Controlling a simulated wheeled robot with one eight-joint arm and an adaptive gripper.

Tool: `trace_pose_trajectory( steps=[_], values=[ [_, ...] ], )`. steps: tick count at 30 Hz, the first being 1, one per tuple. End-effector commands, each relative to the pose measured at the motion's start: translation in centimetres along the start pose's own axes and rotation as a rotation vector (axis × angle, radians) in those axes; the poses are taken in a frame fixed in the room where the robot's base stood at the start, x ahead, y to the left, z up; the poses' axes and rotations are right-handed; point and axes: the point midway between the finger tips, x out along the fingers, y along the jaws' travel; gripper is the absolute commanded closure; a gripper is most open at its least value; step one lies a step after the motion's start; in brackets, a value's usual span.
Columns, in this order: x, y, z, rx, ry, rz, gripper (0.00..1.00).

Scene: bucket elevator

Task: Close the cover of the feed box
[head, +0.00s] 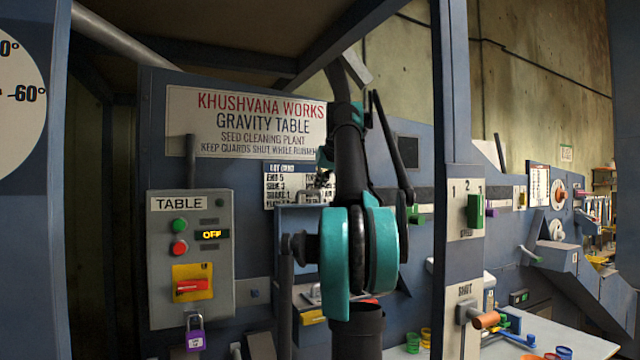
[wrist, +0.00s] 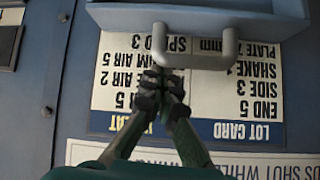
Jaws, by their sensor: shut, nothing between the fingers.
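What looks like the feed box cover (head: 292,240) is a blue-grey panel standing raised against the machine front, below the lot card, partly hidden by my arm in the head view. In the wrist view, which is upside down, the panel (wrist: 190,14) spans the top with a grey U-shaped handle (wrist: 200,58). My gripper (wrist: 163,78) is shut and empty, in front of the lot card. Its fingertips are close to one leg of the handle; I cannot tell if they touch. In the head view my gripper (head: 325,158) is mostly hidden behind my arm.
A control panel marked TABLE (head: 190,260) stands left, with a purple padlock (head: 195,334) and display OFF. A blue post (head: 454,120) with switches rises right of my arm. Several coloured cups stand on the pale table (head: 560,338) at lower right.

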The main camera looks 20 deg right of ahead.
Motion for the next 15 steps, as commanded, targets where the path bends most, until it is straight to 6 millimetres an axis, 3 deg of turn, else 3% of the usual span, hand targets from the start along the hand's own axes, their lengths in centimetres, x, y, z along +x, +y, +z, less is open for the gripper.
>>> trace_pose_trajectory(
  steps=[15],
  values=[
    [-1.3, 0.3, 1.2, 0.005, 0.055, -0.008, 1.0]
  ],
)
